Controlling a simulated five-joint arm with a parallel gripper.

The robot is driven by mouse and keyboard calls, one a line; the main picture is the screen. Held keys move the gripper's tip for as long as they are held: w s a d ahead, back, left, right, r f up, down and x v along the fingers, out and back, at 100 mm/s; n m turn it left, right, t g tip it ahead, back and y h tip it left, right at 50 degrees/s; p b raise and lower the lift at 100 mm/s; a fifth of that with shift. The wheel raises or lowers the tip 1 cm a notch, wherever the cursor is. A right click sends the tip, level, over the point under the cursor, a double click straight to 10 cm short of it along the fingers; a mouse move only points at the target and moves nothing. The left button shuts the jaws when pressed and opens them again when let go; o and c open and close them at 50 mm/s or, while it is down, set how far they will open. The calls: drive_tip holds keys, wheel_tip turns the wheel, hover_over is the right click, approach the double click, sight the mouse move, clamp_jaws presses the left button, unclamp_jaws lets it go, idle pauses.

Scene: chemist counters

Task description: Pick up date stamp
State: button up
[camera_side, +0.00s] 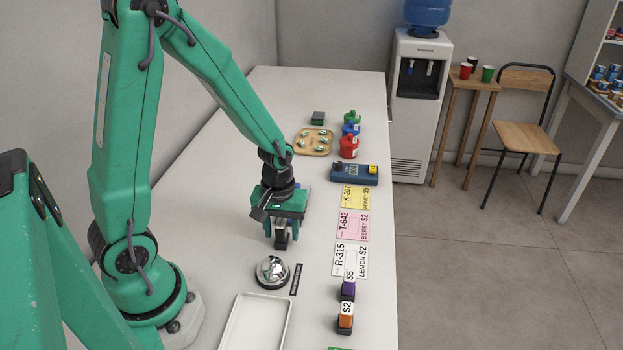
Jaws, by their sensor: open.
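My gripper (281,240) points down over the counter, behind the silver bell, with its dark fingers low near the surface. The sensing of the gap between the fingers is poor at this size, but I see nothing clearly held. I cannot clearly pick out a date stamp. It may be hidden by my gripper, where a small bit of blue shows beside the green gripper body.
A silver bell (272,271) and white tray (256,325) lie in front. Yellow, pink (352,226) and white cards line the right edge. Behind are a blue device (354,174), red, blue and green bottles (348,147), a wooden tray (313,152) and a dark green box (318,118).

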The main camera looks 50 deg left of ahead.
sight(281, 222)
idle(0.5)
clamp_jaws()
drive_tip(key=shift+r, duration=0.1)
drive_tip(key=shift+r, duration=0.7)
wheel_tip(281, 222, up, 3)
drive_tip(key=shift+f, duration=0.15)
drive_tip(key=s+d+r, duration=0.5)
drive_tip(key=d+r, duration=0.1)
drive_tip(key=d, duration=0.4)
drive_tip(key=shift+d+r, duration=0.3)
drive_tip(key=shift+r, duration=0.05)
